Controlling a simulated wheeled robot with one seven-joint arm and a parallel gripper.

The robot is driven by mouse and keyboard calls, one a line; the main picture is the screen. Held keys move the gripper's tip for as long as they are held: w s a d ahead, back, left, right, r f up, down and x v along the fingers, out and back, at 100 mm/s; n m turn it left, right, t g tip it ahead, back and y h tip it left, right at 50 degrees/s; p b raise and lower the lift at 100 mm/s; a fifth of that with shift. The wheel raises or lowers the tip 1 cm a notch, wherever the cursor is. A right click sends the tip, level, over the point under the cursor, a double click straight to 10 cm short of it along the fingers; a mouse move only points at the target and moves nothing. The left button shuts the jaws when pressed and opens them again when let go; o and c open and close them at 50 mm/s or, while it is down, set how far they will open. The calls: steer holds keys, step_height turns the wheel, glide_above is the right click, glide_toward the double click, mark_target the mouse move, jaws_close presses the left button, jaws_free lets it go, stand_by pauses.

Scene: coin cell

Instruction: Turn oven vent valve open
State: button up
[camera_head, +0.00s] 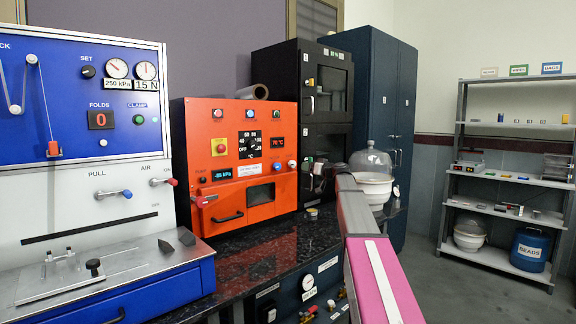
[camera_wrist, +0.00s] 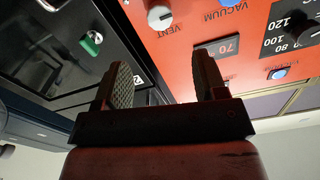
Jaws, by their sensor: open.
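The orange vacuum oven (camera_head: 232,150) stands at the centre of the head view. Its vent valve is a round pale knob (camera_wrist: 160,17) beside the printed word VENT, near the top of the upside-down wrist view. The knob also shows small near the oven's right edge in the head view (camera_head: 292,164). My gripper (camera_wrist: 163,75) is open and empty. Its two dark fingers point toward the panel, with the knob beyond the tips and roughly between them. I see no contact. In the head view my arm partly hides the gripper near the black cabinet.
A black cabinet (camera_head: 322,75) with a green knob (camera_wrist: 91,42) stands directly beside the oven. The dark speckled counter (camera_head: 270,257) before the oven is mostly clear. The blue press station (camera_head: 85,90) is at left.

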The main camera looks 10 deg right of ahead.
mark_target(294, 164)
steer(key=x, duration=1)
steer(key=shift+w+a, duration=0.2)
steer(key=shift+w, duration=0.15)
steer(key=shift+c, duration=0.3)
steer(key=c, duration=0.9)
